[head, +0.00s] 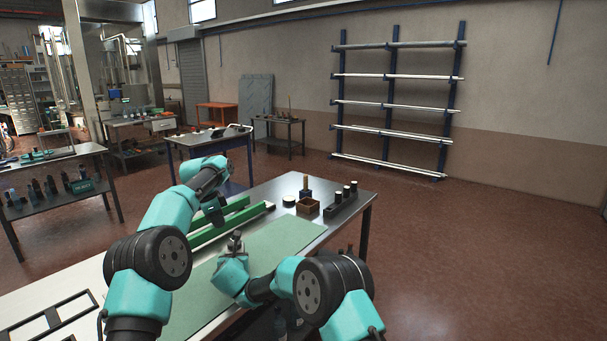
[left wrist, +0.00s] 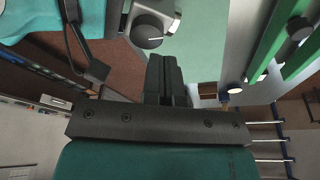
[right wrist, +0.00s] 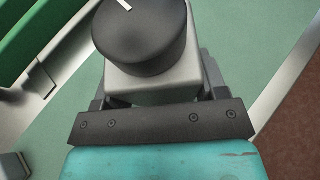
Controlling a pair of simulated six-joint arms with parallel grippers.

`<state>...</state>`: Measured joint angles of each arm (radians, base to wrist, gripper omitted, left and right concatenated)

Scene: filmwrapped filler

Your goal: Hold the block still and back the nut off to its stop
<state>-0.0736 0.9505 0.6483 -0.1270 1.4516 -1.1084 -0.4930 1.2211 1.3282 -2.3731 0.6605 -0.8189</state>
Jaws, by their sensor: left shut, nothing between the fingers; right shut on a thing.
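The block (right wrist: 150,93) is light grey and sits between my right gripper's fingers in the right wrist view, over the green mat. The nut (right wrist: 145,38) is a black round knob with a white mark on its top, seated on the block. In the left wrist view the nut (left wrist: 144,30) and the block (left wrist: 158,8) show near the top. My right gripper (head: 235,254) is shut on the block in the head view. My left gripper (head: 218,222) is shut and empty, above and behind the nut, apart from it; its closed fingers (left wrist: 165,75) point toward the mat.
Green rails (head: 228,221) lie behind the mat (head: 283,238). A brown open box (head: 308,206), a dark rack with several cylinders (head: 340,203) and a brown-and-blue upright tool (head: 305,187) stand at the table's far right. The mat's right part is clear.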

